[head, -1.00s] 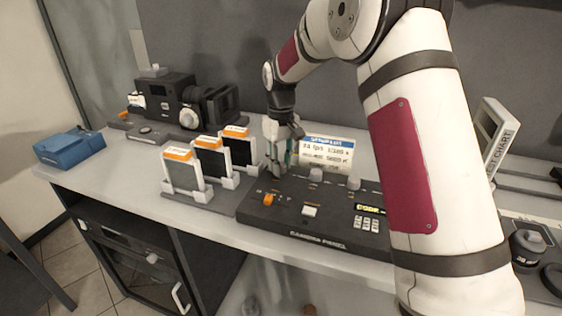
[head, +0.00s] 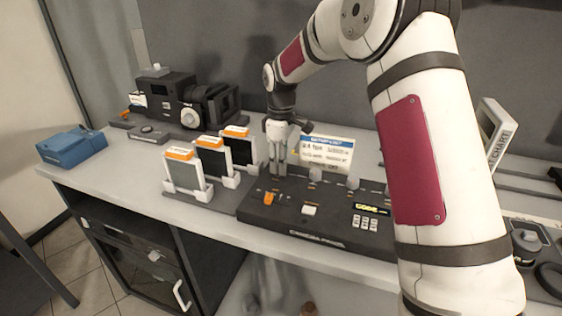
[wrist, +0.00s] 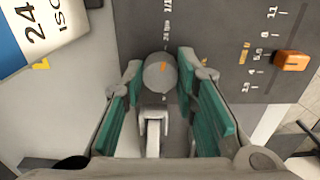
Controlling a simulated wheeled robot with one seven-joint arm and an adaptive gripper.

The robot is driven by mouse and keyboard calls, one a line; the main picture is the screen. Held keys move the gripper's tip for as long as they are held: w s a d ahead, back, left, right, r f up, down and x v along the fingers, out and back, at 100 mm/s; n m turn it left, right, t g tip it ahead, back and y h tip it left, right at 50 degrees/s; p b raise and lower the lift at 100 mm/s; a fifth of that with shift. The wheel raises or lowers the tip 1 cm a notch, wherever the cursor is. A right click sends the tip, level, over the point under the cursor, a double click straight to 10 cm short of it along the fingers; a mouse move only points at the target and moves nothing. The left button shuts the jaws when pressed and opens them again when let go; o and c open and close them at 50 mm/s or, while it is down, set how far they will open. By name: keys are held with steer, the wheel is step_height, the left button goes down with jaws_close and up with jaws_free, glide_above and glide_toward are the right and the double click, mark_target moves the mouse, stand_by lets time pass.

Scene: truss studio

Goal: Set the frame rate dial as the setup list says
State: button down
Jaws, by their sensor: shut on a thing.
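The camera panel (head: 300,224) is a dark grey board on the bench, with an orange slider (head: 270,198), a white switch, knobs and a keypad. My gripper (head: 277,170) points down over its back left corner. In the wrist view, its green-padded fingers (wrist: 160,100) are closed on a round grey dial (wrist: 159,72) with an orange mark. The head view hides this dial behind the fingers. The scale lettering beside it is partly cut off.
Several orange-topped filters (head: 184,172) stand in white holders left of the panel. A black camera (head: 180,100) and a blue box (head: 71,147) are farther left. Two more grey knobs (head: 352,182) stand along the panel's back. A chart stand (head: 497,130) is at right.

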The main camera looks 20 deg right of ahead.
stand_by(0.4)
steer(key=c, duration=1.2)
jaws_free()
steer(key=shift+c, duration=0.2)
steer(key=shift+r, duration=0.1)
step_height(320, 180, up, 12)
steer(key=s+r+m+t+p, duration=0.1)
steer(key=s+r+m, duration=0.1)
steer(key=s+r, duration=0.35)
steer(key=s+r+m+p, duration=0.1)
steer(key=s+r, duration=0.1)
steer(key=s, duration=0.6)
steer(key=s+r+m+t+p, duration=0.1)
steer(key=s+r+m, duration=0.1)
steer(key=s+r, duration=0.35)
steer(key=s+f+m+t+p, duration=0.1)
steer(key=s+f+m, duration=0.1)
steer(key=s, duration=0.9)
steer(key=s+f+m+t+p, duration=0.1)
steer(key=s+f+m, duration=0.2)
steer(key=s, duration=0.8)
steer(key=shift+s+d+f+m, duration=0.15)
steer(key=shift+s+f+m, duration=0.1)
steer(key=shift+m, duration=0.15)
